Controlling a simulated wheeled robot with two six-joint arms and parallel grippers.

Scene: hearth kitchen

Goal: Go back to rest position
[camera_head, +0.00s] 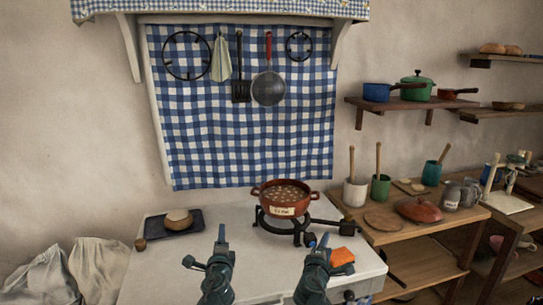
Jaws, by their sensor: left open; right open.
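My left gripper (221,236) is at the lower middle of the head view, over the front of the white counter (260,262). It is open and nothing shows between its fingers. My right gripper (319,243) is to its right, also open and empty, in front of the black burner stand (303,228). Both grippers point away from me. A red-brown pot (284,210) with a pale label and food in it stands on the burner, beyond both grippers.
A dark tray (190,222) with a bowl-like thing (178,219) is at the back left. A wooden side table (454,217) with crocks and a red lid (418,209) stands at right.

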